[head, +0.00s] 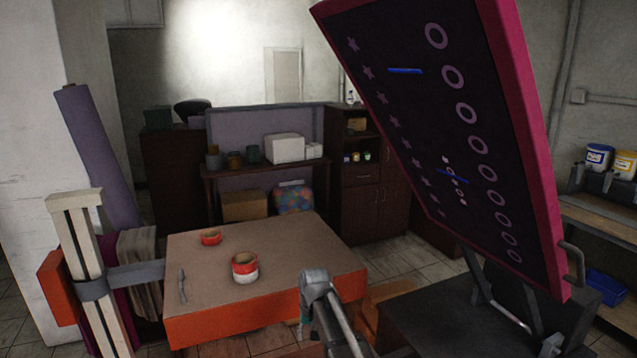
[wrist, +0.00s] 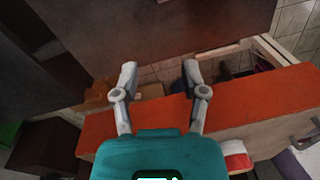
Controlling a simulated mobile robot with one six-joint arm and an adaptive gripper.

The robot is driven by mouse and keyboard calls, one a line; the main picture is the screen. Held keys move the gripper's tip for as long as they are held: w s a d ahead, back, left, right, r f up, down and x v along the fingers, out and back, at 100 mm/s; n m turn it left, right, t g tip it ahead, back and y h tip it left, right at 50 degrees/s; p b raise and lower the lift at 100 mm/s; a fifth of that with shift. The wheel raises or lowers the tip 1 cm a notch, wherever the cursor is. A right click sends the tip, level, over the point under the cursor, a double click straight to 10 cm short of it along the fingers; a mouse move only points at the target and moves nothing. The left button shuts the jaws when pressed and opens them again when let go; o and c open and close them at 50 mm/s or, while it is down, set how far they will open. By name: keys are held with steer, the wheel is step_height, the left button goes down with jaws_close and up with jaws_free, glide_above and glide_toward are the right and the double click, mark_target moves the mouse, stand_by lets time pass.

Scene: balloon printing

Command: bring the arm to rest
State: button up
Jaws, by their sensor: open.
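My gripper (wrist: 160,75) shows in the wrist view with its two grey fingers spread apart and nothing between them. Its teal body fills the bottom of that view. The fingers reach across the orange side of the work table (wrist: 180,112). In the head view my grey arm rises in front of the front right part of the same table (head: 300,240). The fingers cannot be made out there.
A red and white pot (head: 244,268), a smaller red pot (head: 210,238) and a thin tool (head: 182,286) are on the table. A large tilted board with a pink frame (head: 535,150) stands at right. Shelves (head: 270,170) stand behind.

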steer(key=s+d+f+m+b, duration=0.1)
steer(key=s+d+f+b, duration=0.2)
steer(key=s+d, duration=0.5)
steer(key=s+d+f+b, duration=0.3)
steer(key=s+d+f, duration=0.1)
steer(key=s+d, duration=0.5)
steer(key=d, duration=0.2)
steer(key=shift+d+f+m+h, duration=0.15)
steer(key=shift+d+m+h, duration=0.15)
steer(key=shift+m+h, duration=0.1)
steer(key=shift+a, duration=0.1)
